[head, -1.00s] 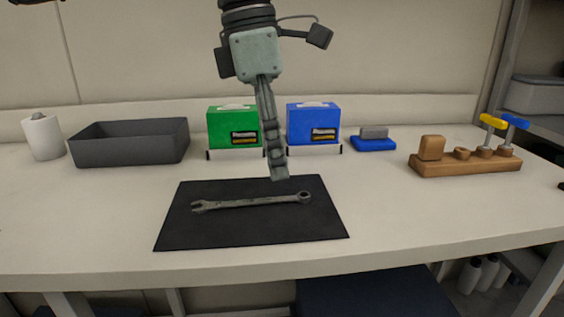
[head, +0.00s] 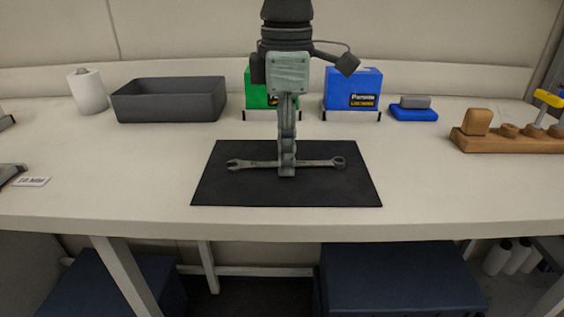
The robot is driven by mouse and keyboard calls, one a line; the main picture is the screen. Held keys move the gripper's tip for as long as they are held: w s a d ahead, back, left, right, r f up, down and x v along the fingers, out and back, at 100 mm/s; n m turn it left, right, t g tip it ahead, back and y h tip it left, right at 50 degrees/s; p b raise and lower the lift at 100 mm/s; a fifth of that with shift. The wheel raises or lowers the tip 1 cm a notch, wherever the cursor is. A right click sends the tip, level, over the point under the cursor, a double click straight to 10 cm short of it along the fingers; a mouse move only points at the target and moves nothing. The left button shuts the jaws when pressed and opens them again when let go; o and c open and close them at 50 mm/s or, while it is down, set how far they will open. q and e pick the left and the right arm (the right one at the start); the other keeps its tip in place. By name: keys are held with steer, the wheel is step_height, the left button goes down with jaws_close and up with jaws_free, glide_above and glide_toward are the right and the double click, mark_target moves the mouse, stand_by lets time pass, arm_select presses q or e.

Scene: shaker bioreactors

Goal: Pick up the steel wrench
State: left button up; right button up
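The steel wrench (head: 318,162) lies across the black mat (head: 345,190), its open end to the left and its ring end to the right. My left gripper (head: 287,172) points down at the middle of the wrench, and its fingers cover part of the handle. The fingers show edge-on, one behind the other, so I cannot tell whether they are apart or closed on the handle. My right gripper is not in view.
A grey bin (head: 170,104) and a white roll (head: 88,92) stand at the back left. Behind my gripper are a green box (head: 257,96) and a blue box (head: 352,89). A blue block (head: 414,113) and a wooden tool holder (head: 495,144) are on the right. The front table edge is clear.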

arm_select(q)
steer(key=shift+f, duration=0.2)
jaws_close()
stand_by(0.3)
steer(key=shift+r, duration=0.1)
